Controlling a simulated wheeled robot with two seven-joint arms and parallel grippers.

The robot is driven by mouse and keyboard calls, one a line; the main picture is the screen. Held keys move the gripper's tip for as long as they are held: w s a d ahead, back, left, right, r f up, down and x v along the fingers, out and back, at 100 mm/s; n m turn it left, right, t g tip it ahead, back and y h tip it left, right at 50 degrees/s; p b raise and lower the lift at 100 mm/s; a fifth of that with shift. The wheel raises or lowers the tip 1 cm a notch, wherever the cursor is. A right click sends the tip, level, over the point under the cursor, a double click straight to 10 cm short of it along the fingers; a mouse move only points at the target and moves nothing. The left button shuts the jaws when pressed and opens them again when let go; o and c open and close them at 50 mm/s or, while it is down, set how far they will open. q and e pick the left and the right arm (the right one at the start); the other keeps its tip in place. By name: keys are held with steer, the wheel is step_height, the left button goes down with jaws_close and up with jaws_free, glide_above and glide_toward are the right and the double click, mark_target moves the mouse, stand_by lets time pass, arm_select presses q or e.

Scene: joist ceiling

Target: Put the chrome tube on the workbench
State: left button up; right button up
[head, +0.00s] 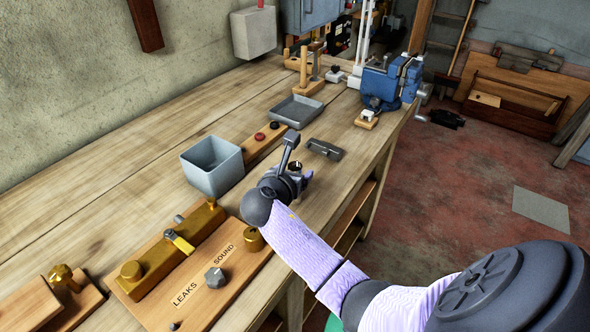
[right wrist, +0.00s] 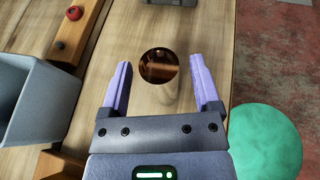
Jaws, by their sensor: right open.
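The chrome tube (right wrist: 158,66) shows in the right wrist view as a shiny round end with dark and brown reflections. It seems to stand upright over the workbench, seen end-on; whether its base touches the wood I cannot tell. My right gripper (right wrist: 160,82) is open, with one lilac finger on each side of the tube and gaps between. In the head view my right gripper (head: 296,172) is low over the workbench (head: 110,150), near its front edge, and mostly hides the tube. My left gripper is not in view.
A grey open bin (head: 212,168) and a wooden board with brass fittings (head: 170,262) are left of my gripper. A grey tray (head: 296,110), a dark metal piece (head: 324,149) and a blue vise (head: 382,82) are farther back. A green round thing (right wrist: 265,140) is beside the bench.

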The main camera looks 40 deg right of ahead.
steer(key=p+v, duration=0.3)
steer(key=v, duration=0.8)
